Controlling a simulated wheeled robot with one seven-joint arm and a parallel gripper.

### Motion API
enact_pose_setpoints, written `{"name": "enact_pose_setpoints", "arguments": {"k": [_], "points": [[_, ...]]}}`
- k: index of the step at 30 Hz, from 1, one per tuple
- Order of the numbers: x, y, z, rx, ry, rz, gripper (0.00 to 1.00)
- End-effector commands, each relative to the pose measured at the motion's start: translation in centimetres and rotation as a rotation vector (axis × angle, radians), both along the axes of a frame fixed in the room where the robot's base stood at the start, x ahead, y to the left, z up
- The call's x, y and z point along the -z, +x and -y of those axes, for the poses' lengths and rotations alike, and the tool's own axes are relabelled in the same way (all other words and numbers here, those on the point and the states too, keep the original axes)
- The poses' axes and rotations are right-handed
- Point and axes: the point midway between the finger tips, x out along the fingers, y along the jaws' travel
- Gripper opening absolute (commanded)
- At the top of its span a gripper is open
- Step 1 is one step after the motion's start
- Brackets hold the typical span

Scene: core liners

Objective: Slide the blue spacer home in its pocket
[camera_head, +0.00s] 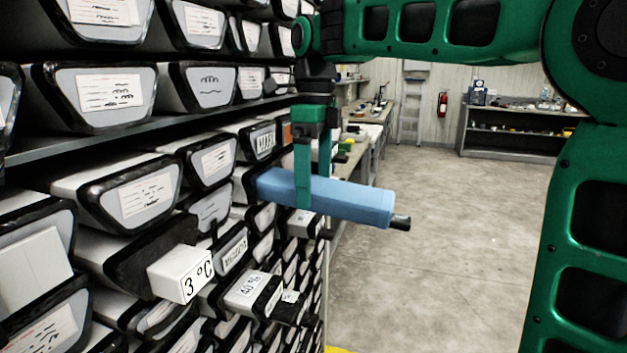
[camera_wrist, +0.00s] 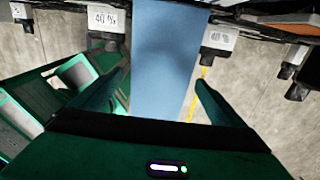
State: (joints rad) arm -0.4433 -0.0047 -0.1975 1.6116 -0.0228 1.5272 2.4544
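The long blue spacer (camera_head: 345,198) juts out of the rack to the right, tilted slightly down, with a dark knob (camera_head: 400,222) at its outer end. Its inner end goes in among the rack's boxes, where its seating is hidden. My gripper (camera_head: 312,190) reaches down over its middle, with the near finger across its front face and the other finger behind. In the wrist view, the spacer (camera_wrist: 165,60) runs between the fingertips (camera_wrist: 163,75), which look to be at its two sides.
Labelled core boxes (camera_head: 140,200) fill the rack on the left. A white block marked "3 °C" (camera_head: 182,274) and a "40 %" box (camera_head: 250,292) stick out below the spacer. Open concrete floor (camera_head: 440,230) lies right, with benches (camera_head: 515,125) at the back.

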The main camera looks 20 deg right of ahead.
Motion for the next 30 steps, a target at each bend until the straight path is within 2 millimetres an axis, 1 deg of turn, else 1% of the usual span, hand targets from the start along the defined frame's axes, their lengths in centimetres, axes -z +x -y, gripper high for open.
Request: {"name": "enact_pose_setpoints", "arguments": {"k": [8, 14, 25, 30], "points": [[-0.1, 0.1, -0.1, -0.001, 0.0, 0.003, 0.93], [-0.7, 0.2, -0.1, 0.0, 0.0, 0.005, 0.93], [-3.0, 0.1, -0.1, -0.001, 0.0, 0.006, 0.93], [-5.8, 0.1, -0.2, -0.004, 0.001, 0.008, 0.93]]}}
